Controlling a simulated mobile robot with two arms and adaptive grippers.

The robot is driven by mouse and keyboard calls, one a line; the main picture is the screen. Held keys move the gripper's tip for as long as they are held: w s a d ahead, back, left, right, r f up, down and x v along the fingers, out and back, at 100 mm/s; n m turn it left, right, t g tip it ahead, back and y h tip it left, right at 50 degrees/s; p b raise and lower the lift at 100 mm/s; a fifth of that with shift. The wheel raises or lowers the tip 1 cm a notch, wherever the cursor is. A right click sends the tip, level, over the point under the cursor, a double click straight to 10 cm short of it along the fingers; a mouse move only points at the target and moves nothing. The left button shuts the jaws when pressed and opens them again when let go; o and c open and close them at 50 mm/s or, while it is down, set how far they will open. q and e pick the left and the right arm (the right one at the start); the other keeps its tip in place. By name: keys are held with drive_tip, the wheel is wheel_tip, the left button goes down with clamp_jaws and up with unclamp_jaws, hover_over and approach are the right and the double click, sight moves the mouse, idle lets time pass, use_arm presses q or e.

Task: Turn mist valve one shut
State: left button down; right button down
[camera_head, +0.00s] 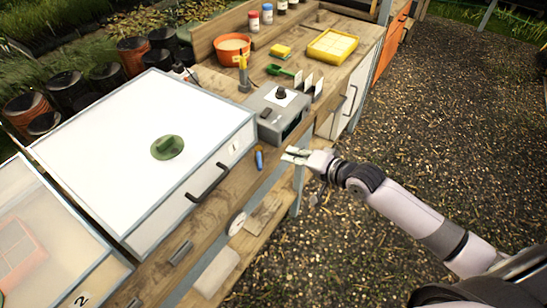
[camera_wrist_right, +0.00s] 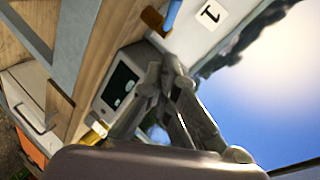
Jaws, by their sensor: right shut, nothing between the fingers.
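A small valve with a blue lever (camera_head: 259,160) and a brass-coloured body sits on the front wooden edge of the bench, beside the white-lidded box. In the right wrist view the blue lever (camera_wrist_right: 172,14) shows at the top edge, partly cut off, next to a label reading 1 (camera_wrist_right: 211,14). My right gripper (camera_head: 288,154) is shut and empty, in front of the bench, to the right of the lever and apart from it. Its closed fingers (camera_wrist_right: 163,72) also show in the right wrist view. My left gripper is not in view.
A grey control box (camera_head: 283,110) with a black knob stands just behind my right gripper. Gravel ground (camera_head: 460,130) lies open at the right.

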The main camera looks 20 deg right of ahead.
sight(261, 154)
drive_tip(key=shift+w+a+f+p, duration=0.2)
drive_tip(key=shift+w+a+f, duration=0.35)
drive_tip(key=shift+a, duration=0.2)
drive_tip(key=shift+w+a+f+p, duration=0.25)
drive_tip(key=shift+w+a+f, duration=0.3)
drive_tip(key=shift+a, duration=0.2)
drive_tip(key=shift+w+a+f+p, duration=0.2)
drive_tip(key=shift+w+a+f, duration=0.35)
drive_tip(key=shift+a, duration=0.2)
